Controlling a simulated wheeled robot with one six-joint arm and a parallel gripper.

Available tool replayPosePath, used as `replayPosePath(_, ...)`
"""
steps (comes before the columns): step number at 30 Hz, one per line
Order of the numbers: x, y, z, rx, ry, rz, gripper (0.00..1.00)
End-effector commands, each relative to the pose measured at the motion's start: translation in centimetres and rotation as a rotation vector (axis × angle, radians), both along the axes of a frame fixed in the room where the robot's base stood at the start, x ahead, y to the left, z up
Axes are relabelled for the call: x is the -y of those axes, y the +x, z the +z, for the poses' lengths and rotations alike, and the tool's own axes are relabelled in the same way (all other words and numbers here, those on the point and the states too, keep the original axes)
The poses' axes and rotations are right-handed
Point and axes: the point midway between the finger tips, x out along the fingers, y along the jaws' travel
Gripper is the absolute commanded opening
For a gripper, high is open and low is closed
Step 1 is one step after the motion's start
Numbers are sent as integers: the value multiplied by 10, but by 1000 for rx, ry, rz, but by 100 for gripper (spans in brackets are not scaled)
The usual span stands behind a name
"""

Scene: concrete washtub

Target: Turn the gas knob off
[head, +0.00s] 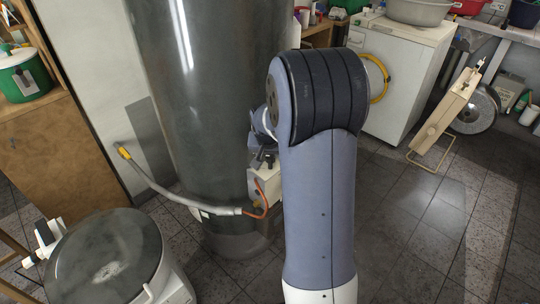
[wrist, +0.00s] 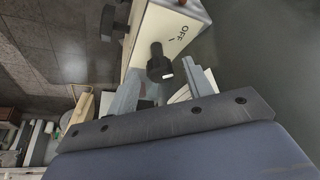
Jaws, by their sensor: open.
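The gas knob (wrist: 160,66) is a small black knob with a white mark, on a white control box (wrist: 155,32). The printed word OFF and a short line stand beside it on the panel. My gripper (wrist: 166,84) is open, its two grey fingers pointing at the box. The knob shows between the fingertips in the picture; I cannot tell whether they touch it. In the head view the control box (head: 262,186) sits low on the front of a tall dark grey tank (head: 215,90). My arm hides part of the tank and most of my gripper there.
A grey hose (head: 175,197) runs from a yellow valve (head: 123,152) on the wall to the box, ending in an orange pipe. A round dark-lidded tub (head: 105,262) stands at the lower left. A white washing machine (head: 402,75) stands behind at right.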

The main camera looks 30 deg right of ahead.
Motion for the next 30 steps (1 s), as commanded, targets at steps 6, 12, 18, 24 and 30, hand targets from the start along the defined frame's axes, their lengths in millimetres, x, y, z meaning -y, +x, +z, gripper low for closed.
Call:
replayPosePath(6,0,0,0,1,-1,0,48)
replayPosePath(12,0,0,0,0,0,0,31)
replayPosePath(18,0,0,0,0,0,0,15)
replayPosePath(24,0,0,1,0,0,2,4)
replayPosePath(30,0,0,2,-1,2,63,4)
